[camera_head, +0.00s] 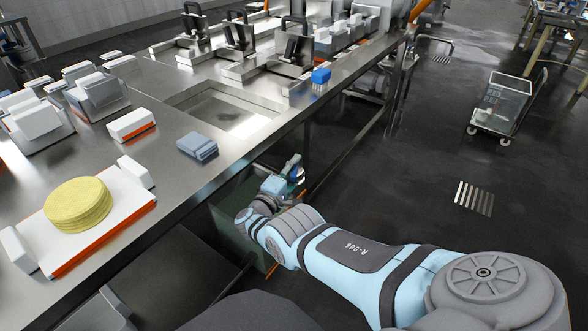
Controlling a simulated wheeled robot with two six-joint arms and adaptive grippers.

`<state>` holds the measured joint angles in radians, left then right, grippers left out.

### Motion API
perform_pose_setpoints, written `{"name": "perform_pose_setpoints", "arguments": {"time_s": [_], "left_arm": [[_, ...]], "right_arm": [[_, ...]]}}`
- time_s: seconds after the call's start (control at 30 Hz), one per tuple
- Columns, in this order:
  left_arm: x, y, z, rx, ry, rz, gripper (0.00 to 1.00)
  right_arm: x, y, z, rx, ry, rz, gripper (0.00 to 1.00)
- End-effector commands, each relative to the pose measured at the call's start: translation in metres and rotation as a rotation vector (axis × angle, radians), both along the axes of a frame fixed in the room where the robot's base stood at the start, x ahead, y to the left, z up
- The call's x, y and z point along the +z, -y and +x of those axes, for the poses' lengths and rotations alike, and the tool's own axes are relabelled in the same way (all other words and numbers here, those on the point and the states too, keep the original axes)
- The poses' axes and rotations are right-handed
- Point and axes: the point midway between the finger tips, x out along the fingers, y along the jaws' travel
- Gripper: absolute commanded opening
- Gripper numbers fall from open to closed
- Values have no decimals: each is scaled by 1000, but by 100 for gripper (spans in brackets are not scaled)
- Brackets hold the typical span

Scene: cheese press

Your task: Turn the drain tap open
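My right arm reaches in from the lower right, and its gripper (294,168) is beside and below the front edge of the steel table, near the basin. The fingers are small and partly turned away, so I cannot tell whether they are open or shut. The drain tap cannot be made out; it may be hidden by the gripper or the table edge. My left gripper is not in view.
The steel table (170,184) holds a yellow cheese wheel (78,205) on a white board, a grey-blue block (198,147) and a blue brush (321,77). A sunken basin (225,109) lies behind the gripper. A cart (500,104) stands on the open floor at right.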

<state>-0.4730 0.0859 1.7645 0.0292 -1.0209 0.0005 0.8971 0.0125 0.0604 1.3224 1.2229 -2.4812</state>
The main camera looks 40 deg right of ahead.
Motion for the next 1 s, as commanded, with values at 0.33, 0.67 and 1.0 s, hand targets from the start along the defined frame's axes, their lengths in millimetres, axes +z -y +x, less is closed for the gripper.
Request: {"name": "perform_pose_setpoints", "arguments": {"time_s": [0.33, 0.67, 1.0], "left_arm": [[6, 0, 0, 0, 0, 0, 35], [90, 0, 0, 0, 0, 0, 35], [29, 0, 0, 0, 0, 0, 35]], "right_arm": [[2, 1, 0, 13, -1, -2, 38], [13, 4, -4, 393, -7, -7, 38], [-14, 3, -1, 917, 0, -9, 38]]}}
